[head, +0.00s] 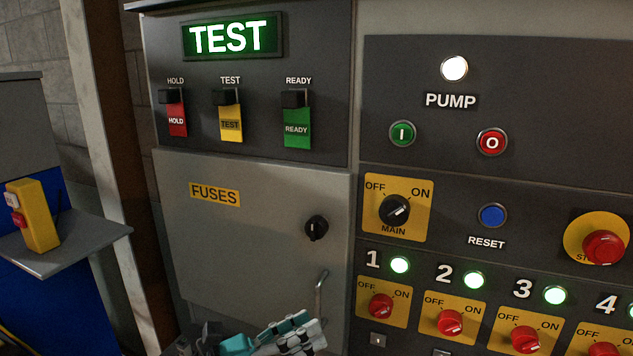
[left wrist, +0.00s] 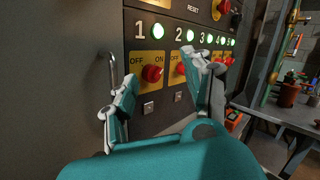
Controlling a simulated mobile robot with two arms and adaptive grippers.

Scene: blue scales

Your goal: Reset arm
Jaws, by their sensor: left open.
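My left gripper (head: 290,333) is at the bottom of the head view, in front of the lower part of the fuse cabinet door (head: 262,255). In the left wrist view the gripper (left wrist: 160,74) has its two fingers spread apart with nothing between them. The red knob under number 1 (left wrist: 152,73) shows behind the gap between the fingers. The fingers look apart from the panel, but the distance is hard to judge. My right gripper is in neither view.
The cabinet's bar handle (head: 320,295) stands out near the gripper. A lit TEST sign (head: 232,37) is above three switches. Red knobs, lit lamps and a red stop button (head: 603,247) are at right. A yellow control box (head: 36,216) is on a grey shelf (head: 75,255) at left.

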